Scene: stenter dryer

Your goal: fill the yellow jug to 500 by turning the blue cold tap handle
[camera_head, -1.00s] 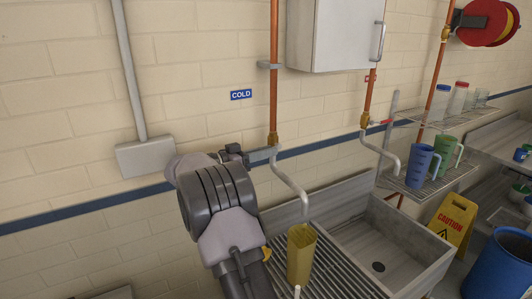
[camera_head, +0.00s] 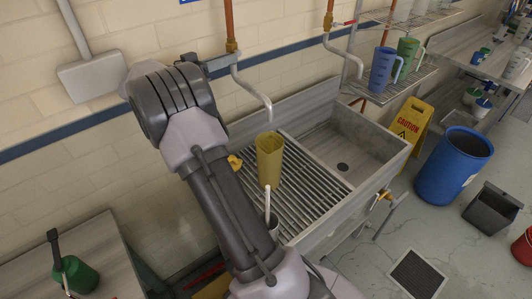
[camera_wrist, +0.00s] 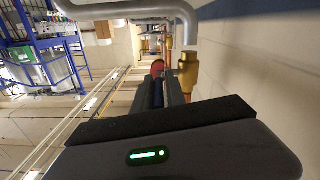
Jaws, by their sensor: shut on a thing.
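The yellow jug (camera_head: 269,162) stands upright on the ribbed drainer of the sink unit. The open end of the cold tap's grey spout (camera_head: 253,86) is just above its mouth. I see no water stream, and the level inside the jug is not readable. My gripper (camera_head: 212,63) is at the cold tap, beside the brass valve (camera_head: 231,46) on the copper pipe. In the wrist view the gripper (camera_wrist: 161,95) is shut on the blue handle (camera_wrist: 158,94), which is mostly hidden between the fingers. The brass valve (camera_wrist: 189,72) is just right of them.
A second tap with a red handle (camera_head: 350,22) hangs over the sink basin (camera_head: 350,145). Blue (camera_head: 382,70) and green (camera_head: 405,55) jugs stand on a wire shelf. A white-handled tool (camera_head: 267,205) stands in front of the yellow jug. A caution sign (camera_head: 411,122) and blue barrel (camera_head: 452,165) are at right.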

